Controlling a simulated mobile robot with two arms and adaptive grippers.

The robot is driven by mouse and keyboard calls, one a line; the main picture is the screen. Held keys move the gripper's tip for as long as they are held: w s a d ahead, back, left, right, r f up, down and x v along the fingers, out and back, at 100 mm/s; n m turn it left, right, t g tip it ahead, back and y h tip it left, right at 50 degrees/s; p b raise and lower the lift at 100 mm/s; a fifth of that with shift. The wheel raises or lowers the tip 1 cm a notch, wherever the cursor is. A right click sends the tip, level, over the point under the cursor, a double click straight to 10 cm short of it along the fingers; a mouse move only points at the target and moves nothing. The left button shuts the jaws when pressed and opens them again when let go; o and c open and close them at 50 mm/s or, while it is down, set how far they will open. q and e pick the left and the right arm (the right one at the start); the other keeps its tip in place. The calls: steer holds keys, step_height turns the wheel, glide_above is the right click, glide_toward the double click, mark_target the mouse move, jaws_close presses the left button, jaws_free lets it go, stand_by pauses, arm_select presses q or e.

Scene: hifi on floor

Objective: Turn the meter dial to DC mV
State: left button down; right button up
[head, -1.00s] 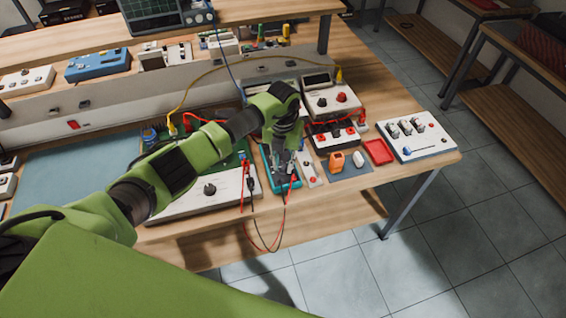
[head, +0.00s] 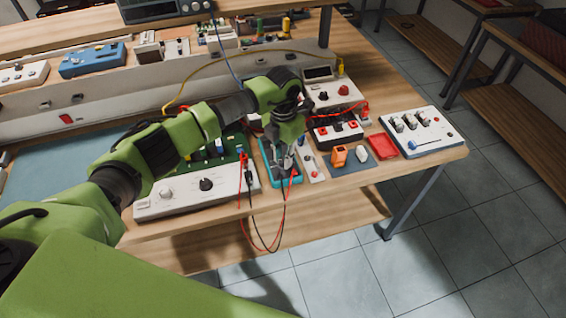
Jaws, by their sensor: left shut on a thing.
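The meter (head: 269,172) is a teal-cased instrument lying near the front edge of the workbench, with red and black leads at its lower end. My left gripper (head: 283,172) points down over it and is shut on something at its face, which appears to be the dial. The gripper and wrist hide the dial and most of the face, so the dial's setting cannot be read. My right gripper is not in view.
A white panel with a black knob (head: 205,184) stands left of the meter. Right of it are an orange item (head: 339,156), a red tray (head: 382,146) and a white switch box (head: 416,131). The red and black leads (head: 264,246) hang over the front edge.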

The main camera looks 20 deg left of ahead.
arm_select(q)
steer(key=m+b, duration=0.8)
steer(key=shift+f+b, duration=0.2)
steer(key=shift+b, duration=0.1)
steer(key=m+b, duration=0.1)
steer(key=m, duration=0.1)
steer(key=shift+r+m+b, duration=0.1)
steer(key=shift+m+b, duration=0.2)
steer(key=shift+b, duration=0.1)
steer(key=shift+r+m+b, duration=0.1)
steer(key=shift+m+b, duration=0.6)
steer(key=shift+m, duration=0.3)
steer(key=c, duration=1.9)
jaws_free()
steer(key=shift+r, duration=0.15)
step_height(320, 180, up, 12)
steer(key=shift+f, duration=0.1)
